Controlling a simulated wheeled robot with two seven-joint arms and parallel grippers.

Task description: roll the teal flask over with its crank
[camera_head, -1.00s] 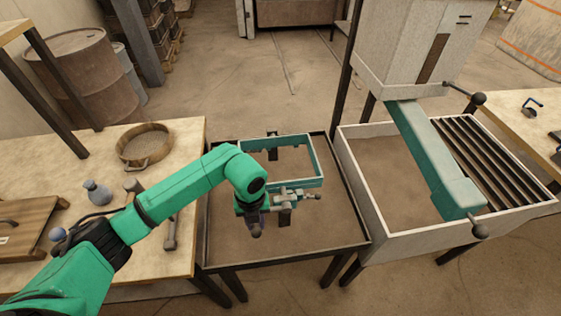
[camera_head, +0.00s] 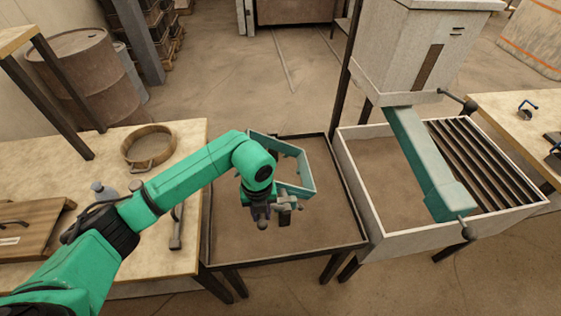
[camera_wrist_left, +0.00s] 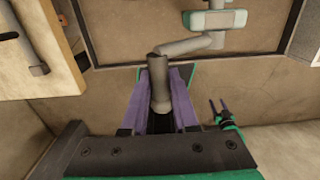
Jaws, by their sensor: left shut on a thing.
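The teal flask (camera_head: 309,172) is an open rectangular frame above the dark-rimmed tray stand in the head view. It looks tilted, with its near side partly hidden by my left arm. Part of it shows at the top of the left wrist view (camera_wrist_left: 215,20). Its grey crank (camera_wrist_left: 190,46) runs from the flask down to a handle. My left gripper (camera_wrist_left: 160,108) is shut on this handle, with a purple finger on each side. In the head view the left gripper (camera_head: 275,212) is at the flask's near side. My right gripper (camera_wrist_left: 219,108) shows small in the wrist view, its fingers apart and empty.
The dark-rimmed tray stand (camera_head: 228,262) lies below the flask. A white-walled bin (camera_head: 371,215) with slats and a teal chute (camera_head: 424,160) stands to its right.

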